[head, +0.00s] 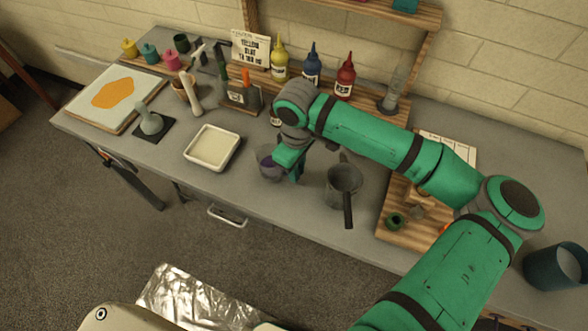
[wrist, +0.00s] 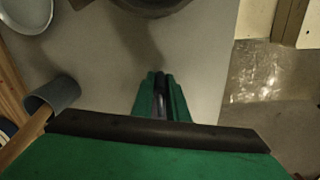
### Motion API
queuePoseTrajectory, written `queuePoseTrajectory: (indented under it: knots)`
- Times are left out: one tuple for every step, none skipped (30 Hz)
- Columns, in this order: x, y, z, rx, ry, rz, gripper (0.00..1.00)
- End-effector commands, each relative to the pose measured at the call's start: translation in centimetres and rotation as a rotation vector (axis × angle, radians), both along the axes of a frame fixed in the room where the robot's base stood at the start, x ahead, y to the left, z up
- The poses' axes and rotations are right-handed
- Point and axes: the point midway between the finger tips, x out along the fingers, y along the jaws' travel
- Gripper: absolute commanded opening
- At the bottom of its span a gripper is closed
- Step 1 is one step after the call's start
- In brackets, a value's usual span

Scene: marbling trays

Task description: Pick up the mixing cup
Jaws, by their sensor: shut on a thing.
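The mixing cup, a small grey see-through cup with purple liquid (head: 268,162), is upright over the grey bench in the head view. My gripper (head: 290,170) is at the cup's right side, pointing down, and is shut on it. In the wrist view my green gripper (wrist: 161,98) has its fingers close together. The cup cannot be made out there; the gripper body covers that area. I cannot tell whether the cup's base touches the bench.
A grey pot with a dark handle (head: 343,180) stands close right of my gripper. A white tray (head: 213,146) lies to the left. Dye bottles (head: 311,66) stand behind, partly behind my arm. A wooden board (head: 395,238) lies at the right. The bench front is clear.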

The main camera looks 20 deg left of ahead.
Motion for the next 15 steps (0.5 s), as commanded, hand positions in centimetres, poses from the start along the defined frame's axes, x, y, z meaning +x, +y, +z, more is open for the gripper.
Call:
queuePoseTrajectory:
  knots:
    - [0.0,0.0,0.2,0.001,0.0,0.0,0.0]
    - [0.0,0.0,0.4,0.001,0.0,0.0,0.0]
    - [0.0,0.0,0.6,0.0,0.0,0.0,0.0]
    - [0.0,0.0,0.8,0.0,-0.001,0.001,0.0]
    - [0.0,0.0,1.0,0.0,-0.001,0.0,0.0]
    - [0.0,0.0,1.3,0.001,0.0,0.001,0.0]
    - [0.0,0.1,1.6,0.001,0.0,0.001,0.0]
    - [0.0,0.0,1.8,0.001,0.0,0.001,0.0]
    - [0.0,0.0,2.2,0.001,0.0,0.001,0.0]
    - [0.0,0.0,2.5,0.001,-0.001,0.001,0.0]
    - [-0.1,0.0,2.8,0.001,-0.001,0.001,0.0]
    - [-0.4,-0.1,3.1,0.001,0.0,0.001,0.0]
    - [-0.7,-0.1,3.4,0.001,0.0,0.001,0.0]
    - [-0.9,-0.2,3.7,0.001,0.0,0.001,0.0]
    - [-1.2,-0.3,4.0,0.001,0.0,0.001,0.0]
